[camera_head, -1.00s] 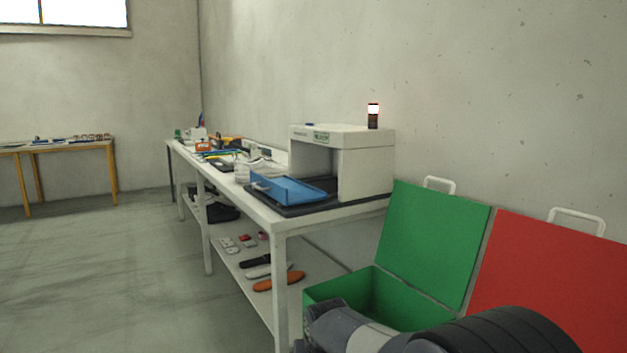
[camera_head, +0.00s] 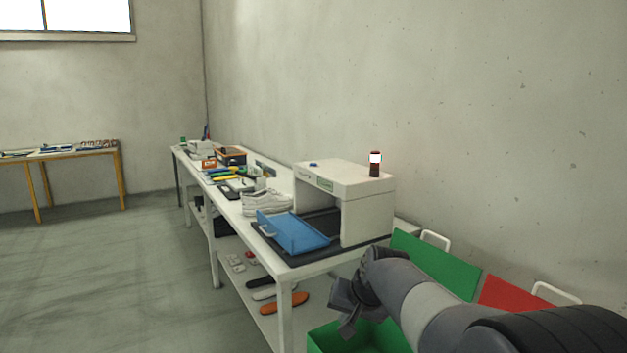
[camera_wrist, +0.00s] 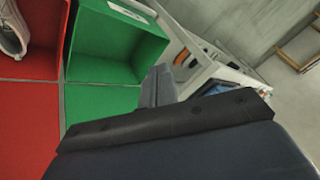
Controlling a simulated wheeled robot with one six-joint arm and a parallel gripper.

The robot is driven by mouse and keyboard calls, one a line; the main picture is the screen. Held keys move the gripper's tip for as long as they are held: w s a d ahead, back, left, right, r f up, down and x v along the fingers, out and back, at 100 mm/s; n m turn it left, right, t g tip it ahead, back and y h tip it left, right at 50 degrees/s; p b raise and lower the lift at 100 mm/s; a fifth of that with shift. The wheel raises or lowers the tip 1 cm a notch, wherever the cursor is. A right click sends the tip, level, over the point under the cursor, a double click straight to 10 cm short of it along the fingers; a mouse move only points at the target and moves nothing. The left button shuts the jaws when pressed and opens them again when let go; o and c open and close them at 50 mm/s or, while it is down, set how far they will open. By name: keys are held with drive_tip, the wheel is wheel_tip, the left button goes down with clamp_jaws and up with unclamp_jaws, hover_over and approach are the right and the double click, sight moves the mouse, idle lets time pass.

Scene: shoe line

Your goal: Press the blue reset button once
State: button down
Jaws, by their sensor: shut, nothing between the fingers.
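A small blue button (camera_head: 313,164) sits on top of the white box-shaped machine (camera_head: 367,214), near its back left edge. It looks tiny from here, and I cannot read any marking on it. My gripper (camera_head: 345,318) is shut and empty, in front of the bench's near end, above the open green bin. It is lower than the machine's top and well apart from the button. In the wrist view my gripper (camera_wrist: 158,84) shows dark against the green bin and the bench; the button cannot be made out there.
A blue tray (camera_head: 290,232) lies at the machine's opening on the white bench (camera_head: 270,262). A signal lamp (camera_head: 375,164) with a bright white band stands on the machine. White shoes (camera_head: 265,202) and tools lie farther along. Green (camera_head: 438,265) and red (camera_head: 505,294) bins stand at right.

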drive_tip(key=d+r+t+p, duration=0.1)
drive_tip(key=d+r+p, duration=0.1)
drive_tip(key=r+p, duration=0.6)
drive_tip(key=w+d+r+m+t+y+p, duration=0.1)
drive_tip(key=d+r+p, duration=0.2)
drive_tip(key=r+p, duration=0.6)
wheel_tip(320, 180, up, 11)
drive_tip(key=shift+w+y, duration=0.3)
